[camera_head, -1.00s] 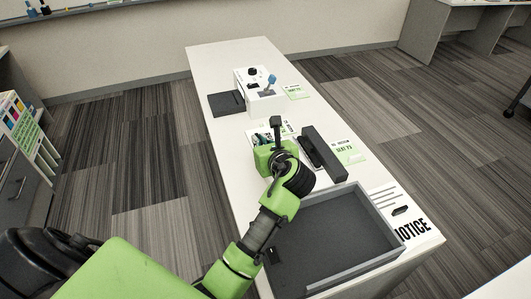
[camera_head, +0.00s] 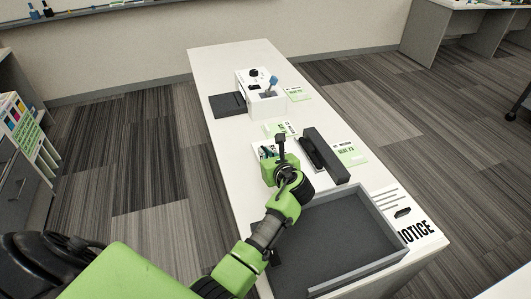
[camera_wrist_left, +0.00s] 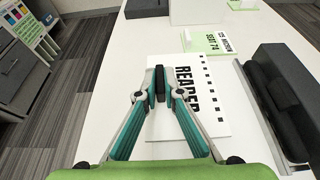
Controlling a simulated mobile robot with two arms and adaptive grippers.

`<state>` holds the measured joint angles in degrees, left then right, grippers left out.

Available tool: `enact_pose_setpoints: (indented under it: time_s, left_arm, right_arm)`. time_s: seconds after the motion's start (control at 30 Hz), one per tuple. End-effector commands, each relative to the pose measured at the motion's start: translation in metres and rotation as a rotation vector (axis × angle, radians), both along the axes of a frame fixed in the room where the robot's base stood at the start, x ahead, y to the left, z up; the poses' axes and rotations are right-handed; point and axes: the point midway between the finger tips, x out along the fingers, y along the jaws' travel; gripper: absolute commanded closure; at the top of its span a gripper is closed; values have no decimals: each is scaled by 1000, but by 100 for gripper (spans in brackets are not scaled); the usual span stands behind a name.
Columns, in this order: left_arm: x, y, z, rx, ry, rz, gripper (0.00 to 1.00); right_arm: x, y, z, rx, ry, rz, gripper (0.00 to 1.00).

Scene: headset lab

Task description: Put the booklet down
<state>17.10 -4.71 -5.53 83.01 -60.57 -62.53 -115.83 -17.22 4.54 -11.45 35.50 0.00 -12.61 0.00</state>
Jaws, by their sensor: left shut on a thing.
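The booklet (camera_wrist_left: 213,112) is white, with black "READER" lettering and a row of black marks along one edge. It lies flat at or close to the tabletop; I cannot tell whether it touches. In the head view the left gripper (camera_head: 279,148) is above the middle of the white table (camera_head: 225,65) and hides most of the booklet. My right gripper is not in view.
A green-and-white seat card (camera_wrist_left: 207,40) lies just beyond the booklet. A long dark case (camera_head: 326,153) stands to the right, with another seat card (camera_head: 347,153) beside it. A grey tray (camera_head: 340,236) is nearer. A white box (camera_head: 262,101) and dark pad (camera_head: 228,104) are farther back.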

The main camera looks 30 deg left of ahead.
Motion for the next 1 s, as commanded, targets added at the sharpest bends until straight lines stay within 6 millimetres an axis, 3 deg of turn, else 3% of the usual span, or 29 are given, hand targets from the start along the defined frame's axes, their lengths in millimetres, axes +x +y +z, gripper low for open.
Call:
enact_pose_setpoints:
  time_s: [0.1,0.2,0.6,1.0]
  left_arm:
    - [0,0,-2,1,1,0,100]
    - [0,0,-3,0,0,0,76]
    - [0,0,1,-1,-1,0,76]
    - [-31,-34,25,-1,3,-2,76]
  right_arm:
    - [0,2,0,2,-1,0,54]
    - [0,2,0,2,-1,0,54]
    - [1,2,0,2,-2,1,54]
    - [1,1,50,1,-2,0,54]
